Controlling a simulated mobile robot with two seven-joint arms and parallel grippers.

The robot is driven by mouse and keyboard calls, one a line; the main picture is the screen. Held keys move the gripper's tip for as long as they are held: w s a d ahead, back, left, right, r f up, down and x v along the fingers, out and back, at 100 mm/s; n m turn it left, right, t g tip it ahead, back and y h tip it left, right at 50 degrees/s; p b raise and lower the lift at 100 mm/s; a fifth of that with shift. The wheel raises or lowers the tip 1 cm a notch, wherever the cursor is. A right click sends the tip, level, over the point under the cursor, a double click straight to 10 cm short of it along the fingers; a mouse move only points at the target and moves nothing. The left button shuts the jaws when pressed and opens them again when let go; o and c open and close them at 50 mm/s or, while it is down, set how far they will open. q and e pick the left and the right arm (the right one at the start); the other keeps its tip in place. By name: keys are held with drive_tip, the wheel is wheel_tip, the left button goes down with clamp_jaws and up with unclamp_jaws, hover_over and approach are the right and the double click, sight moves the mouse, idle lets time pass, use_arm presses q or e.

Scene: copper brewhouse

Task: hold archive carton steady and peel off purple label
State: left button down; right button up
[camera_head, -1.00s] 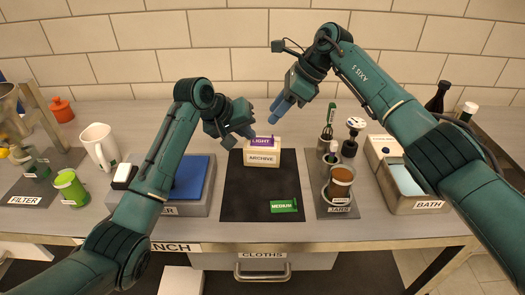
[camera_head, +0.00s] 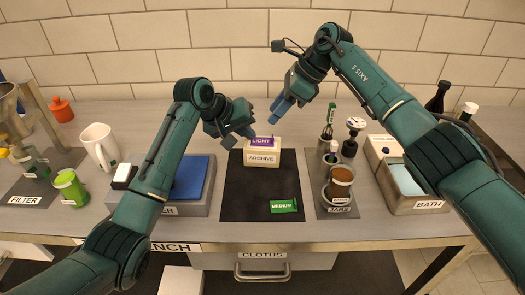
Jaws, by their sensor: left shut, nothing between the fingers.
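The archive carton (camera_head: 262,159) is a cream box labelled ARCHIVE. It stands upright at the back of a black mat (camera_head: 262,190). The purple label (camera_head: 262,142), marked LIGHT, lies on top of it. My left gripper (camera_head: 241,137) is shut and empty at the carton's upper left. I cannot tell whether it touches the carton. My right gripper (camera_head: 276,114), with blue fingers, is above and behind the carton, apart from the label. Its fingers overlap in this view, so their opening is unclear.
A green MEDIUM label (camera_head: 284,206) lies on the front of the mat. A blue-topped block (camera_head: 190,178) and a white mug (camera_head: 100,146) stand left. JARS holders (camera_head: 337,209) and a BATH tray (camera_head: 425,206) stand right. The mat's middle is clear.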

use_arm(q)
drive_tip(key=shift+s+f, duration=0.1)
drive_tip(key=shift+f, duration=0.8)
use_arm(e)
drive_tip(key=shift+s+r, duration=0.1)
idle(0.3)
